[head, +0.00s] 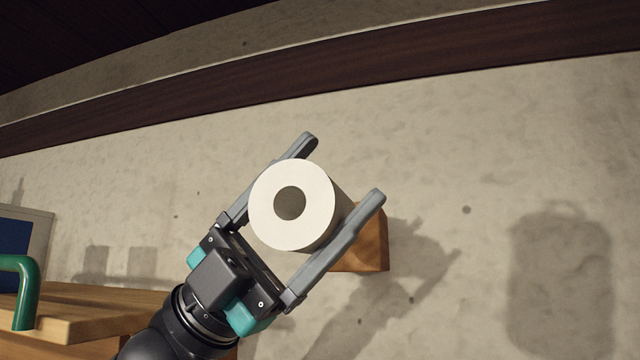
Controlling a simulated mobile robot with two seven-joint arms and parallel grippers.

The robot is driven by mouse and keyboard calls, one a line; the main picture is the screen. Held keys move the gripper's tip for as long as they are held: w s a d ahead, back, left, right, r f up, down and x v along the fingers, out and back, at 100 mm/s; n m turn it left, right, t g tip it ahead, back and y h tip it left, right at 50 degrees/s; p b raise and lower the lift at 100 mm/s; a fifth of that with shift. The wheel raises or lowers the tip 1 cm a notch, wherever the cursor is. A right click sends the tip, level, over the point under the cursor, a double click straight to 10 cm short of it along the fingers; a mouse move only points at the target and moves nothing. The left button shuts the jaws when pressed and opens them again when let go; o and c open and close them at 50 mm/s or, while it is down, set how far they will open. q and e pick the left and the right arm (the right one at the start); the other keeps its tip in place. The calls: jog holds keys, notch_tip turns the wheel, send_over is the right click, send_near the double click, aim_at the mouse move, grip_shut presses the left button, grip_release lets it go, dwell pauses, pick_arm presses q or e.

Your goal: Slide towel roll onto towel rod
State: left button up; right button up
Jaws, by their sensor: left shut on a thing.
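The white towel roll (315,220) is between the two long grey fingers of my left gripper (343,168), which is shut on it. One flat end of the roll and its round core hole face the camera. A wooden block (375,245) shows on the wall behind and right of the roll, partly hidden by the roll and a finger. I see no towel rod clearly; if it is there, the roll hides it. I cannot tell whether the roll touches the block. My right gripper is not in view.
A wooden counter (95,310) is at the lower left, with a green curved handle or pipe (27,290) and a blue-and-white panel (22,240) there. A dark beam (330,80) crosses the pale wall above. The wall to the right is bare apart from shadows.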

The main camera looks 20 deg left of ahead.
pick_arm(q)
jog(key=shift+w, duration=0.2)
jog(key=shift+w+p, duration=0.75)
jog(key=shift+w, duration=0.5)
jog(key=shift+w, duration=0.15)
jog(key=shift+w+d+p, duration=0.1)
jog(key=shift+w+p, duration=0.8)
jog(key=shift+w, duration=0.35)
jog(key=shift+w, duration=0.2)
dwell(0.6)
jog(key=shift+w, duration=0.15)
jog(key=shift+w+p, duration=0.85)
jog(key=shift+w, duration=0.35)
jog(key=shift+w, duration=0.1)
dwell(0.3)
jog(key=shift+w+d+p, duration=0.1)
jog(key=shift+w+p, duration=0.65)
jog(key=shift+w, duration=0.6)
